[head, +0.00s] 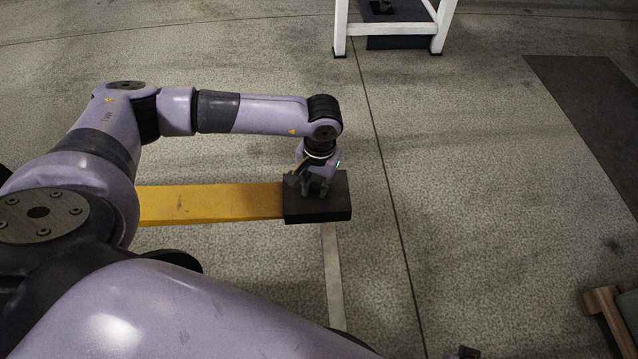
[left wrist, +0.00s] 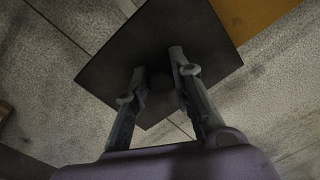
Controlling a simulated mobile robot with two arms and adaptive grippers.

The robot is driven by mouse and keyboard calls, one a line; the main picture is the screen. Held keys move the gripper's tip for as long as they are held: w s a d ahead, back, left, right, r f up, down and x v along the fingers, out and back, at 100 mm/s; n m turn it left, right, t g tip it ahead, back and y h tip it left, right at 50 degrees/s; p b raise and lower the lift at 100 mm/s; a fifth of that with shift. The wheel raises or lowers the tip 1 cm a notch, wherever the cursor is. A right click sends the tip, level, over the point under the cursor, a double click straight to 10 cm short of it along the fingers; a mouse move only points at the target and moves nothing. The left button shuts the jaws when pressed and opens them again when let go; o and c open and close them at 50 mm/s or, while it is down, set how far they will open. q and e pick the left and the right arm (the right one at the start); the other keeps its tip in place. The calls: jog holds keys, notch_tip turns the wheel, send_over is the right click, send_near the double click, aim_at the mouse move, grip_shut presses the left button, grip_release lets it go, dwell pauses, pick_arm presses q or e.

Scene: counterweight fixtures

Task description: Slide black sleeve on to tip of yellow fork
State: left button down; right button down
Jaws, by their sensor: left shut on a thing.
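The black sleeve (head: 338,207) is a dark rectangular block at the right end of the yellow fork (head: 210,203). The fork runs level from behind my arm to the sleeve's left side. They look in line and meet in the head view; how far the fork is inside is hidden. My left gripper (head: 317,190) is above the sleeve, pointing down, shut on it. In the left wrist view the two fingers (left wrist: 160,85) close about a dark round knob on the sleeve's top (left wrist: 190,35). The fork also shows there (left wrist: 258,14).
A white-legged stand (head: 393,28) is at the back. A dark mat (head: 590,110) lies at the right. A wooden object (head: 603,305) is at the lower right edge. The concrete floor right of the sleeve is clear.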

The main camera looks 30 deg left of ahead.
aim_at(287, 194)
pick_arm(q)
jog(key=shift+s+a, duration=0.4)
jog(key=shift+a, duration=0.2)
jog(key=shift+s+a, duration=0.45)
jog(key=shift+a, duration=0.2)
jog(key=shift+s+a, duration=0.15)
pick_arm(e)
jog(key=shift+s+f, duration=0.3)
jog(key=shift+f, duration=0.3)
pick_arm(q)
jog(key=shift+a, duration=0.15)
jog(key=shift+s+a, duration=0.4)
jog(key=shift+a, duration=0.1)
jog(key=shift+s+a, duration=0.5)
jog(key=shift+a, duration=0.2)
jog(key=c, duration=1.3)
grip_release()
pick_arm(e)
jog(key=shift+w+f, duration=0.1)
